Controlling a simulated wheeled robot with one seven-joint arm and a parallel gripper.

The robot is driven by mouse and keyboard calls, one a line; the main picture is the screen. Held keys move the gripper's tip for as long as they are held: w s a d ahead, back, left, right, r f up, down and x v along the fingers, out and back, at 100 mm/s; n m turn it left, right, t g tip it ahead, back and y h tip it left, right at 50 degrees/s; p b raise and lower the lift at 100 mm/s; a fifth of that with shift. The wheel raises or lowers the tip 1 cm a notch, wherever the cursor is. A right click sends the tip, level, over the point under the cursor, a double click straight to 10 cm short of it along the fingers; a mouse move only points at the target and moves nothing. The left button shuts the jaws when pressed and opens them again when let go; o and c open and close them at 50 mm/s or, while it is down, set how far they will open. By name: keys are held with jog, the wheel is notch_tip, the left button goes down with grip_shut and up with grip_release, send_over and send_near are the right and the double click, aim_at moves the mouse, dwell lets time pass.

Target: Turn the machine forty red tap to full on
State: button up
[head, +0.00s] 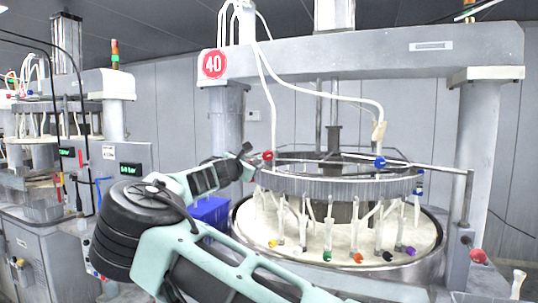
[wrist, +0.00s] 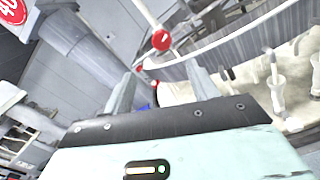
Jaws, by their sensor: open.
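The red tap (head: 267,155) is a small round red knob on the rim of the ring of machine forty, at the foot of a white hose. In the wrist view the red knob (wrist: 161,40) hangs on a white rod, ahead of the fingers and roughly centred between them. My gripper (head: 250,160) reaches in from the left and is close to the tap. In the wrist view my gripper (wrist: 161,74) is open, with nothing visible held between its fingers. I cannot tell whether a finger touches the knob. The round 40 sign (head: 214,64) is on the machine's upper left.
A blue tap (head: 380,162) sits on the same ring to the right. Several coloured taps hang below the ring over the pale platen (head: 340,236). A blue bin (head: 210,212) stands behind my arm. Another red knob (head: 479,256) is at the lower right. A second machine (head: 70,140) stands left.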

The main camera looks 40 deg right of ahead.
aim_at(266, 157)
jog(key=p+x, duration=0.8)
jog(key=x, duration=0.7)
jog(key=shift+d+r, duration=0.15)
jog(key=shift+d, duration=0.2)
jog(key=shift+w+d+f+p, duration=0.2)
jog(key=shift+d+p, duration=0.25)
jog(key=shift+d, duration=0.15)
jog(key=c, duration=1)
